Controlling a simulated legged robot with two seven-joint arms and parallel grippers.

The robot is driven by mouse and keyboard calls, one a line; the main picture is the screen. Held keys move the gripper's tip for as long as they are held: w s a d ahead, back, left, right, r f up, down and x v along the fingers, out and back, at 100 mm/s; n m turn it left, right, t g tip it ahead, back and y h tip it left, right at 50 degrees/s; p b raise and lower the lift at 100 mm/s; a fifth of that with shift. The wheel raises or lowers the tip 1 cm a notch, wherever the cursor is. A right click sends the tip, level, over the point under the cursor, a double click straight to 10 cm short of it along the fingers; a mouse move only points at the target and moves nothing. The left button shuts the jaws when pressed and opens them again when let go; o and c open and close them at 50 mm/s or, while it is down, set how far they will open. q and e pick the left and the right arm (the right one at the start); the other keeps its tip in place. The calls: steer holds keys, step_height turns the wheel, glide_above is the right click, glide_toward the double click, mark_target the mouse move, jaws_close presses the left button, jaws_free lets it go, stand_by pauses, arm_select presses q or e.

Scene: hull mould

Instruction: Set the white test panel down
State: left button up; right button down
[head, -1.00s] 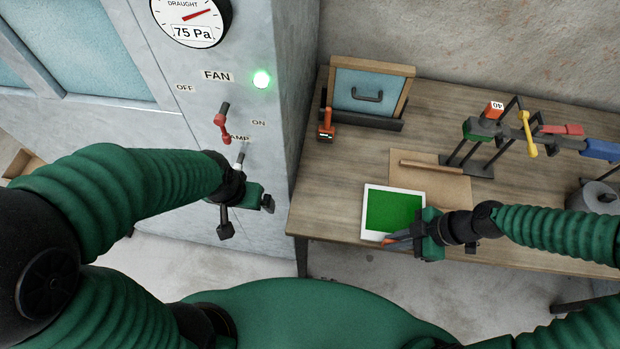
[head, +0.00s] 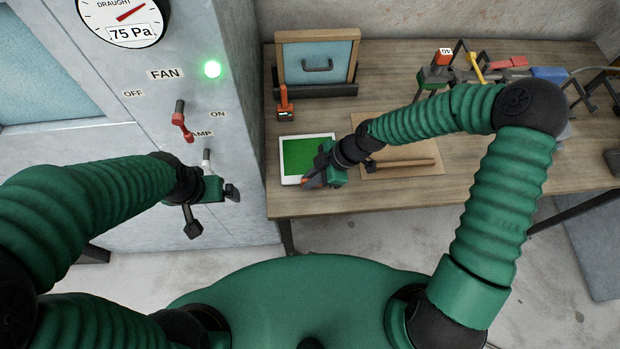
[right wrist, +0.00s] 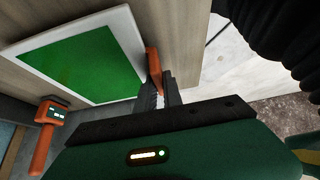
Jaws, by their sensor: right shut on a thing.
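The white test panel (head: 284,180) has a white border and a green face. It is over the left front part of the workbench, face up. My right gripper (head: 311,182) is shut on its near right edge. In the right wrist view the panel (right wrist: 130,28) fills the upper left, with the gripper's fingers (right wrist: 157,85) at its edge. I cannot tell whether its underside touches the bench. My left gripper (head: 226,191) is in front of the grey cabinet below the levers; its jaw opening does not show clearly.
The workbench (head: 400,205) has an orange handheld device (head: 284,103) just behind the panel. A blue panel with a handle (head: 315,62) stands in a frame behind that. A brown board with a stick (head: 405,164) lies to the right. A rack of tools (head: 440,75) stands farther right.

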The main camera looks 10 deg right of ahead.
steer(key=c, duration=1.7)
jaws_free()
steer(key=d, duration=0.1)
steer(key=d+f, duration=0.1)
steer(key=d, duration=0.1)
steer(key=shift+w+d+f, duration=0.1)
steer(key=shift+d+f, duration=0.05)
steer(key=shift+d, duration=0.05)
steer(key=shift+o, duration=1.1)
steer(key=shift+a, duration=1.1)
steer(key=shift+r, duration=0.25)
steer(key=d+v, duration=0.1)
steer(key=v, duration=1.1)
arm_select(q)
steer(key=shift+w+d+r, duration=0.1)
steer(key=shift+d+r, duration=0.05)
steer(key=shift+d, duration=0.45)
steer(key=shift+d+r, duration=0.1)
steer(key=shift+d, duration=0.5)
arm_select(e)
steer(key=s+d+r+m+t+h, duration=0.2)
steer(key=s+d+m+h, duration=0.4)
steer(key=m, duration=1.2)
steer(key=s+d+r, duration=0.1)
steer(key=s+d, duration=0.1)
steer(key=d, duration=0.1)
steer(key=shift+d+t, duration=0.3)
